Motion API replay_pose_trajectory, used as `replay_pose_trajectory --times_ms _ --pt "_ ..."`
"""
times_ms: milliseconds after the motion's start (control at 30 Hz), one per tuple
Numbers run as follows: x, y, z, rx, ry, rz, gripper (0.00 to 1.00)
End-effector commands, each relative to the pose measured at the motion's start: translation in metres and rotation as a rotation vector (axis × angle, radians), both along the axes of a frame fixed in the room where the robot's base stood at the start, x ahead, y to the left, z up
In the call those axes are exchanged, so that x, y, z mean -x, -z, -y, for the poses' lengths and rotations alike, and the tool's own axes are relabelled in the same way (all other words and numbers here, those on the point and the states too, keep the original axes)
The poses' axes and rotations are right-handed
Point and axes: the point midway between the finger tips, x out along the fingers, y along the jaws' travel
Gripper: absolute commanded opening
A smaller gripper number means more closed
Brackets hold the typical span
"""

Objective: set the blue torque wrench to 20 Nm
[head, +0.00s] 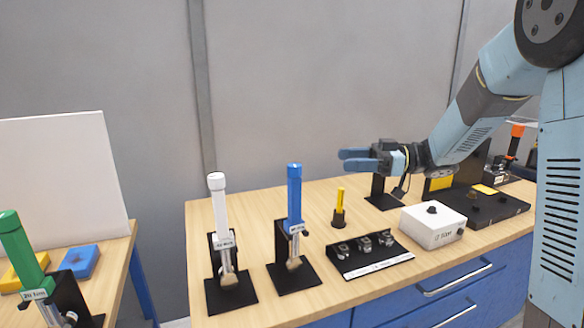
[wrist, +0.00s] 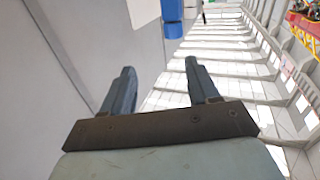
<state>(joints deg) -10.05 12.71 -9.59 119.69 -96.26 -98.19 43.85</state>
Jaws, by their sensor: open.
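The blue torque wrench (head: 294,195) stands upright in a black stand on the wooden bench, grip end up. A small white label is on it, too small to read. My gripper (head: 347,160) is in the air to the right of the wrench's top, apart from it, with its fingers pointing left. The jaws are open and empty; both fingers (wrist: 158,66) show spread in the wrist view. A blue shape (wrist: 172,18) at the top of that view may be the wrench grip.
A white wrench (head: 219,205) stands left of the blue one, and a green wrench (head: 22,248) on the left table. A yellow-handled tool (head: 340,200), a black tray of small parts (head: 345,266) and a white box (head: 433,225) stand to the right.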

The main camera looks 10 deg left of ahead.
Motion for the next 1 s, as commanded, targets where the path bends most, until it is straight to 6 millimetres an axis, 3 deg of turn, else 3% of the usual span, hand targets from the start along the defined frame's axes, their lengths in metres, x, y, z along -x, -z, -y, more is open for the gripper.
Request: replay_pose_trajectory --times_ms 167,333,1000 --pt "0.010 0.007 0.002 -0.005 -0.100 -0.056 0.60" --pt "0.016 0.007 -0.011 -0.006 -0.113 -0.061 0.60" --pt "0.048 0.007 -0.114 -0.006 -0.110 -0.058 0.60"
